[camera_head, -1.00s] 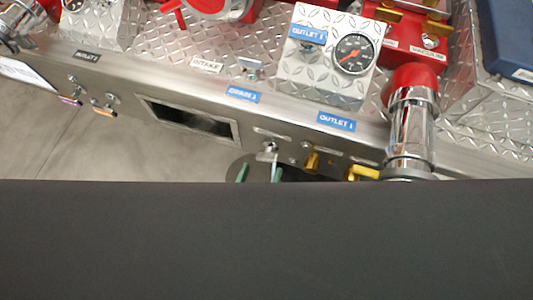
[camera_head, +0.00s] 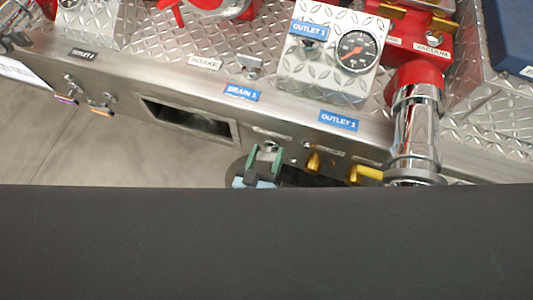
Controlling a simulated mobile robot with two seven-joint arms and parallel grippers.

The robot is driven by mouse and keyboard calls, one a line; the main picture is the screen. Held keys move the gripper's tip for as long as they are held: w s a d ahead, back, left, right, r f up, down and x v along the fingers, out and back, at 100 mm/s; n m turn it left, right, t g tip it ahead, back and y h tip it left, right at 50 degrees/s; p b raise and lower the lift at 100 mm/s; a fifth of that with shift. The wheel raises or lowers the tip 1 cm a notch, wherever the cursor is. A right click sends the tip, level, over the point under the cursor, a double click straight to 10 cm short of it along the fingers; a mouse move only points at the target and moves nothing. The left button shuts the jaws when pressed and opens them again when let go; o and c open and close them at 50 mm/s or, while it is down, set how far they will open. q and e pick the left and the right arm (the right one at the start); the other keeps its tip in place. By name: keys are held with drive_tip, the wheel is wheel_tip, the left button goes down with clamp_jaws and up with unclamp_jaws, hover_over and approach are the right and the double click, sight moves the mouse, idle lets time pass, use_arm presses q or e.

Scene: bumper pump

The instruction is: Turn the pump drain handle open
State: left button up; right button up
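A small silver handle (camera_head: 268,148) sits under the bumper edge, below a small plate and right of the rectangular opening; I take it as the drain handle, though its plate is too small to read. My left gripper (camera_head: 266,156), with green fingers, is at this handle. Its fingers stand apart, one on each side, and hide most of it. I cannot tell whether they press on it. A blue "DRAIN 1" label (camera_head: 241,92) is on the bumper above. My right gripper is not in view.
A chrome pipe with a red top (camera_head: 414,130) stands further right. A gauge (camera_head: 356,51) is above. A broad dark surface covers the bottom of the view.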

use_arm(q)
drive_tip(key=c, duration=0.3)
